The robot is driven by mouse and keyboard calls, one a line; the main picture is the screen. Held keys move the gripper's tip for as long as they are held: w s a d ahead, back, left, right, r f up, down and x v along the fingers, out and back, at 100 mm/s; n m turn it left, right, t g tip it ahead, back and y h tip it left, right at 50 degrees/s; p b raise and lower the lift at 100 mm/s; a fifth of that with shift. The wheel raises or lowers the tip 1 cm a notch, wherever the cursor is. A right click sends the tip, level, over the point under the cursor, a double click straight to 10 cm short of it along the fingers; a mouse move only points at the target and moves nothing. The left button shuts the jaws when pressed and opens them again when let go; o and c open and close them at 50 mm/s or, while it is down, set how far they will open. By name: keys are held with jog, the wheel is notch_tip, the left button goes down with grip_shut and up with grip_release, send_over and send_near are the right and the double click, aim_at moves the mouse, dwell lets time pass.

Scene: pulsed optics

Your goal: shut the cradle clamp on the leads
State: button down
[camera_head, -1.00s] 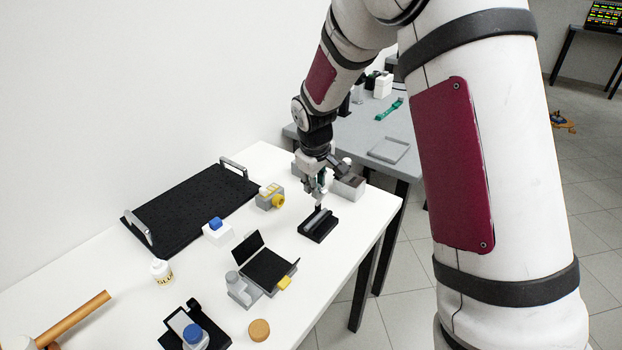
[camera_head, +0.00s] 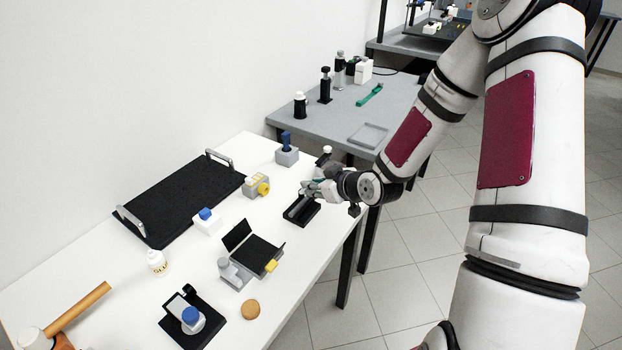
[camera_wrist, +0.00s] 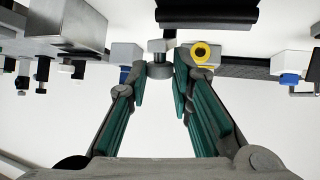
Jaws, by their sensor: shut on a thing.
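The black cradle (camera_head: 300,218) with a grey bar along its top stands near the table's right edge. It is the likeliest cradle clamp, but I cannot tell its lid or any leads apart. My gripper (camera_head: 308,188) lies low and level just behind it, pointing left, and partly hides its far end. In the wrist view, which looks upside down, my green-padded fingers (camera_wrist: 160,68) are closed around a small grey knob-like piece (camera_wrist: 159,48). What that piece belongs to is unclear. A black body (camera_wrist: 205,12), perhaps the cradle, shows at the top.
A grey block with a blue post (camera_head: 287,156) and a grey box with a yellow knob (camera_head: 257,186) stand behind and left. An open black-lidded fixture (camera_head: 258,255) is in front left. A black tray (camera_head: 180,200) lies along the wall. White table is clear between them.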

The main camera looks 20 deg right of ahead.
jog(key=shift+s+d+f+m+t+y+b, duration=0.2)
jog(key=shift+f+t+y+b, duration=0.2)
jog(key=shift+t, duration=0.25)
jog(key=shift+s+d+f+m+t+y+b, duration=0.1)
jog(key=shift+s+f+t+y+b, duration=0.15)
jog(key=shift+f+t+y+b, duration=0.25)
jog(key=shift+s+d+f+m+t+y+b, duration=0.1)
jog(key=shift+s+d+f+t+y+b, duration=0.1)
jog(key=shift+f+t+b, duration=0.4)
jog(key=shift+r+t, duration=0.15)
jog(key=shift+t, duration=0.2)
jog(key=c, duration=1.4)
grip_release()
jog(key=shift+v, duration=3.75)
